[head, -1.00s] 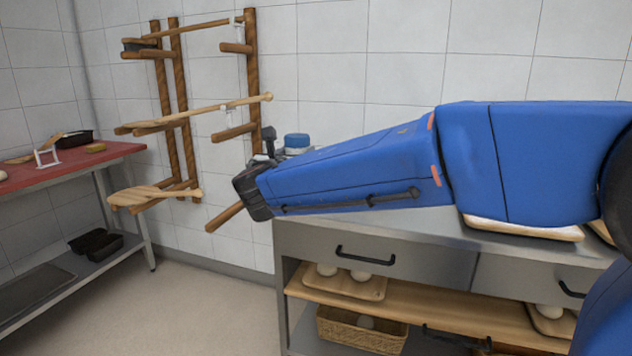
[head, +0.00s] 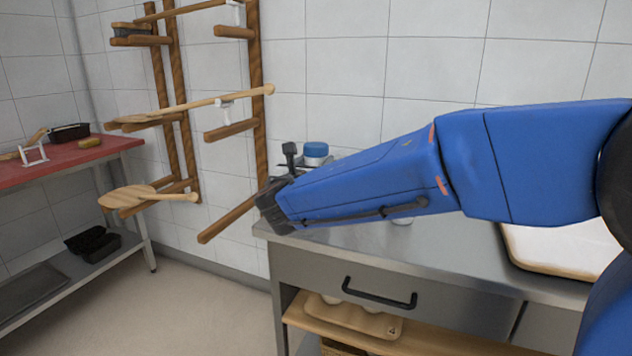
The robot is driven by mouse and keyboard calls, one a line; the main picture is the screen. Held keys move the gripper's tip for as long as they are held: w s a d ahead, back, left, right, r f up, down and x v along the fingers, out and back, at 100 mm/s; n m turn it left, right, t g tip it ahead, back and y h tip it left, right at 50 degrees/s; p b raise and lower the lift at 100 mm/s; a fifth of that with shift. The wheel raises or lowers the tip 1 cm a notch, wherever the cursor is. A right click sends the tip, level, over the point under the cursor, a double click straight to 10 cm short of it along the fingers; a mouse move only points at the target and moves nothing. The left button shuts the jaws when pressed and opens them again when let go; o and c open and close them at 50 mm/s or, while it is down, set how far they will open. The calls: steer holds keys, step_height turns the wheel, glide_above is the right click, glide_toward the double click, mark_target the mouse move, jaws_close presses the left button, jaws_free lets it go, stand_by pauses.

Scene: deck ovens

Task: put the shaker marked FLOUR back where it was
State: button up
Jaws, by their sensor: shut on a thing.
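A shaker with a blue lid (head: 316,150) shows just behind the end of my arm in the head view. Its lid and a little of its pale body are visible; the rest is hidden by my arm, and no marking can be read. My gripper (head: 297,160) is shut on this shaker, over the left end of the steel counter (head: 455,248). The fingers are mostly hidden, and I cannot tell how far the shaker's base is above the counter top.
A small pale object (head: 402,220) stands on the counter, mostly behind my arm. A pale board or tray (head: 560,248) lies at right. A wooden wall rack (head: 257,100) holding peels (head: 150,198) is close left of my gripper. A red-topped table (head: 110,147) stands far left.

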steer(key=shift+f, duration=2.25)
steer(key=shift+f, duration=0.15)
steer(key=o, duration=1.2)
steer(key=shift+s, duration=0.1)
steer(key=s, duration=0.4)
steer(key=s+a, duration=0.1)
steer(key=s, duration=0.2)
steer(key=s+a, duration=0.1)
steer(key=s, duration=0.3)
steer(key=shift+s+a, duration=0.15)
steer(key=shift+s, duration=0.2)
